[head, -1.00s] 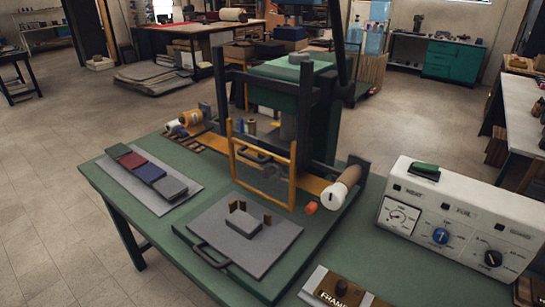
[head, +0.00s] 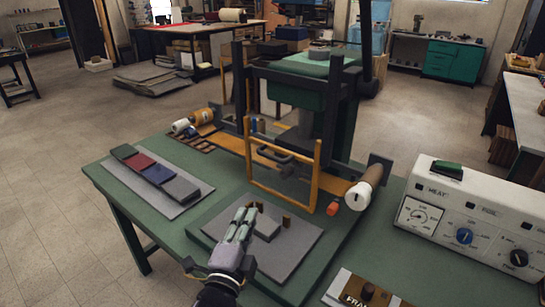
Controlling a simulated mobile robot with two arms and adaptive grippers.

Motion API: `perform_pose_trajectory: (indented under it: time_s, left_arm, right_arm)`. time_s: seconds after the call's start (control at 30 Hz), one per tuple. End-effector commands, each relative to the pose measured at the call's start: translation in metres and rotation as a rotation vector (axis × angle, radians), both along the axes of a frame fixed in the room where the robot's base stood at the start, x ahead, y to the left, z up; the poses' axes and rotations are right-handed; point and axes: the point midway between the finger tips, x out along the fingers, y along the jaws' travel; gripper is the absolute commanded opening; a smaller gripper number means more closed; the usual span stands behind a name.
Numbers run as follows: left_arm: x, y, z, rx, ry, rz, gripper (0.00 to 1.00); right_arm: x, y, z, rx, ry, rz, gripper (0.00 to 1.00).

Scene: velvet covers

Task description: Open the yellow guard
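The yellow guard (head: 283,193) is an upright orange-yellow frame with a see-through panel. It stands at the front of the dark press (head: 316,120), across its opening, and a dark handle (head: 278,156) shows at its upper part. My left gripper (head: 243,215) is in front of the guard and to its lower left, over the grey plate. It appears apart from the guard. Its fingers look close together, but I cannot tell whether they are shut. It hides part of the plate and the block on it. My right gripper is not in view.
The grey plate (head: 298,245) with a small block lies in front of the press. A tray of coloured covers (head: 150,172) is at left, a roll (head: 363,190) at the guard's right, and a white control box (head: 470,215) further right.

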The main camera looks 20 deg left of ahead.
Motion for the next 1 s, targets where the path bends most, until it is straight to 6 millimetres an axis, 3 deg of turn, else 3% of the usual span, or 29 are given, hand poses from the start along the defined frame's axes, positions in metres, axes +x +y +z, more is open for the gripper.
perform_pose_trajectory:
  time_s: [0.1, 0.37, 1.0]
  left_arm:
    - [0.006, -0.006, 0.027, 0.118, -0.102, -0.002, 0.2]
    - [0.029, -0.007, 0.042, 0.159, -0.137, -0.003, 0.2]
    - [0.157, 0.0, 0.064, 0.154, -0.131, -0.002, 0.2]
  right_arm:
    - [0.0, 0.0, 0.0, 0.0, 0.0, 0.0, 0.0]
    - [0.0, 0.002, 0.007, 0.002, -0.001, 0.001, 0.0]
    - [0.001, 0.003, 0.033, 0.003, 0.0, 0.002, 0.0]
